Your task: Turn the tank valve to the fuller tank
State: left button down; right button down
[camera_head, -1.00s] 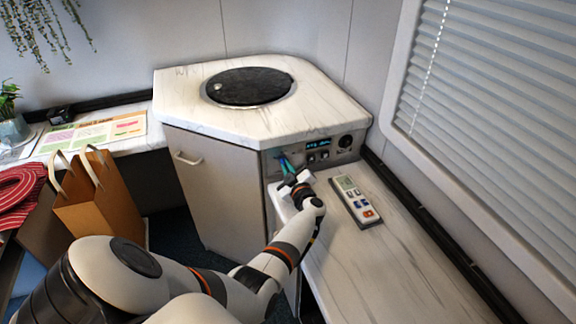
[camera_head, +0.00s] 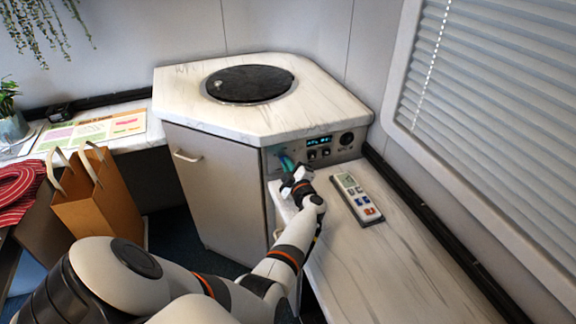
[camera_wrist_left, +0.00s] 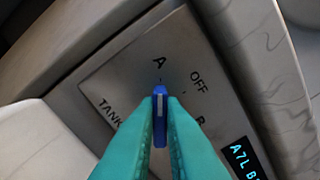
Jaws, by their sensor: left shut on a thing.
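The blue valve knob (camera_wrist_left: 160,110) has a white line on its face and sits on a grey panel (camera_wrist_left: 130,70) marked TANK, A, OFF and B. In the left wrist view its white line points up towards the A mark. My left gripper (camera_head: 287,162) is at the panel under the corner counter, and its teal fingers (camera_wrist_left: 160,125) are shut on the knob from both sides. My right gripper is out of view.
Switches and a round black socket (camera_head: 346,139) sit right of the knob. A white remote (camera_head: 357,198) lies on the lower counter (camera_head: 385,265) right of my arm. A paper bag (camera_head: 97,200) stands at left. The corner counter (camera_head: 180,90) overhangs the panel.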

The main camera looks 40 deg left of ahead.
pick_arm(q)
jog(key=shift+f, duration=0.1)
jog(key=c, duration=1.5)
grip_release()
jog(key=shift+d, duration=0.15)
jog(key=shift+s+d+r+p, duration=0.2)
jog(key=shift+d+p, duration=0.1)
jog(key=shift+p, duration=0.1)
jog(key=p+v, duration=0.4)
jog(key=v, duration=0.6)
jog(key=shift+s+d+p, duration=0.1)
jog(key=shift+d+p, duration=0.1)
jog(key=shift+p, duration=0.1)
jog(key=shift+s+d+f, duration=0.15)
jog(key=shift+s+d, duration=0.05)
jog(key=shift+d, duration=0.1)
